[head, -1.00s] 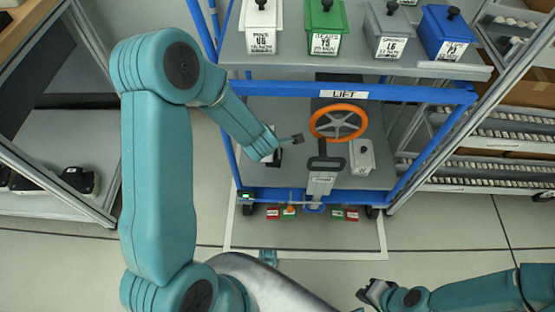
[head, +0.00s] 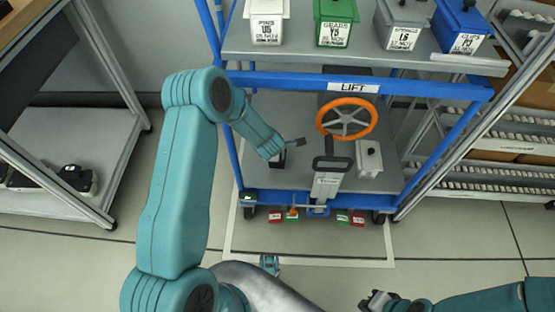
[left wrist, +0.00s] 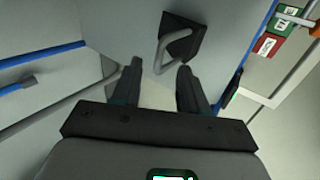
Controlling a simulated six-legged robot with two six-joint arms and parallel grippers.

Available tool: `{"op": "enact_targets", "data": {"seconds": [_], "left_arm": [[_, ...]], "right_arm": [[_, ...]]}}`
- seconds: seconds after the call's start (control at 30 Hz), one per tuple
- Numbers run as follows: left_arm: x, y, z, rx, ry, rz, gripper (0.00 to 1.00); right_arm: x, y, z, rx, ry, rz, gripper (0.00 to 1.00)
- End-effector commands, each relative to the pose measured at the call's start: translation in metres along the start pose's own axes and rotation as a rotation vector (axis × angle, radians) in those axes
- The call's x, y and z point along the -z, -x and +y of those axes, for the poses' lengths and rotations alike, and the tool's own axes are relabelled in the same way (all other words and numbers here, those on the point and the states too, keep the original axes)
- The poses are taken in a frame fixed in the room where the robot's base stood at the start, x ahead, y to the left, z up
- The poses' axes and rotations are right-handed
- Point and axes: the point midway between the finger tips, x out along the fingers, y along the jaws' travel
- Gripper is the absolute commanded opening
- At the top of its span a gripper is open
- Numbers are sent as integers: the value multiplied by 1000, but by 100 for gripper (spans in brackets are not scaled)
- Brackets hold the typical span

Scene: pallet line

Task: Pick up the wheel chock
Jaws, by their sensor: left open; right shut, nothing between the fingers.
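The wheel chock (left wrist: 192,43) is a dark block with a bent grey handle. It sits on the grey lower deck of the blue cart. In the head view it (head: 279,161) is mostly hidden by my left gripper (head: 297,143). In the left wrist view my left gripper (left wrist: 160,68) is open, with the handle's loop between or just beyond its fingertips. I cannot tell whether they touch it. My right gripper (head: 372,300) is shut and empty, low at the right of the head view, away from the cart.
The blue cart frame (head: 400,88) surrounds the deck. An orange handwheel (head: 372,112), a lever (head: 327,180) and a grey lidded box (head: 368,160) are right of the chock. Lidded bins, including a green one (head: 334,28), stand on the upper shelf (head: 300,60).

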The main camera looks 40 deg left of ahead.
Motion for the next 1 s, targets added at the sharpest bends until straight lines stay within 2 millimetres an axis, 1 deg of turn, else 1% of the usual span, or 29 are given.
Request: {"op": "enact_targets", "data": {"seconds": [0.03,0.1,0.37,0.4,0.5,1.0], "left_arm": [[0,-9,-1,0,1,0,43],[0,-14,0,-1,1,0,43],[0,-16,1,-1,1,0,43],[0,-15,1,-1,1,0,30],[0,-15,1,-1,1,0,0],[0,-15,1,-1,1,1,0]], "right_arm": [[0,-4,1,0,0,0,0],[0,-4,2,0,0,0,0],[0,-4,1,0,0,0,0],[0,-4,1,0,0,0,0],[0,-4,1,0,0,0,0],[0,-4,1,0,0,0,0]]}}
